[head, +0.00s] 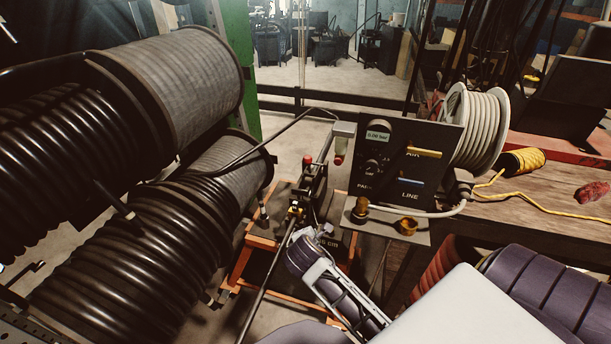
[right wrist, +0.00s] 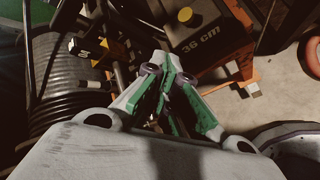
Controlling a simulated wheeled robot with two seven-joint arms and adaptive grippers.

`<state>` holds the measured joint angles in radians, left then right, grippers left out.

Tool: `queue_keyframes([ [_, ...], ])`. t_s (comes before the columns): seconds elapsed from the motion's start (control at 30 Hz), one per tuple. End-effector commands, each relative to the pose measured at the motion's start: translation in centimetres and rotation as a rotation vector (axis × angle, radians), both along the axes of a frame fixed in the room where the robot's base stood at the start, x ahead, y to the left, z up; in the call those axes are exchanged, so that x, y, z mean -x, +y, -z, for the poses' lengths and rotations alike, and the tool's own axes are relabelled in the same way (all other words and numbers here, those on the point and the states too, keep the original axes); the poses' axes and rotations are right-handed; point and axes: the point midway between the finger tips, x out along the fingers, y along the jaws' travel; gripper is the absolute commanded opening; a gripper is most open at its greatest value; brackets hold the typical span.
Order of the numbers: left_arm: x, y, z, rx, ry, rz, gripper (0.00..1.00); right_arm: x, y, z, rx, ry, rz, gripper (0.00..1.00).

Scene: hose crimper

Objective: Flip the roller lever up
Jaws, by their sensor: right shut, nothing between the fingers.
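The roller mechanism (head: 311,184), a dark assembly with small yellow parts, stands on an orange-framed stand in the middle of the head view. I cannot tell for certain which of its parts is the roller lever. In the right wrist view a yellow and black part (right wrist: 86,50) shows at the upper left, beside the gripper. My right gripper (head: 324,231) is just below and right of the mechanism in the head view. In the right wrist view its green fingers (right wrist: 167,72) are closed together and empty; contact with the mechanism cannot be made out. My left gripper is out of view.
Large black hose reels (head: 130,255) crowd the left. A control panel (head: 405,158) and a white hose spool (head: 478,128) stand at the right, near a wooden bench (head: 550,195). The orange stand (head: 243,262) and a base marked 36 cm (right wrist: 200,40) lie below the mechanism.

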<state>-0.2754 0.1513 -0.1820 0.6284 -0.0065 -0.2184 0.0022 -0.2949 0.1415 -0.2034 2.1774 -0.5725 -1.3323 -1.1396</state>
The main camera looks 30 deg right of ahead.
Motion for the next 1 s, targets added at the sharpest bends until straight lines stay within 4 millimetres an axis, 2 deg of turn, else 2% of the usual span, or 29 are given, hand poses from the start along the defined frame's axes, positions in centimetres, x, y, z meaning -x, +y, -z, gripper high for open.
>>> queue_keyframes([
  [0.43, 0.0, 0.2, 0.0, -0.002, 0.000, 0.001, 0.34, -4.0, -1.6, -4.0, 0.404, 0.076, -0.217, 0.00],
  [1.0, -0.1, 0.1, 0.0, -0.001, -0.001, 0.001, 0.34, -8.5, -2.6, -9.1, 0.919, 0.244, -0.417, 0.00],
])
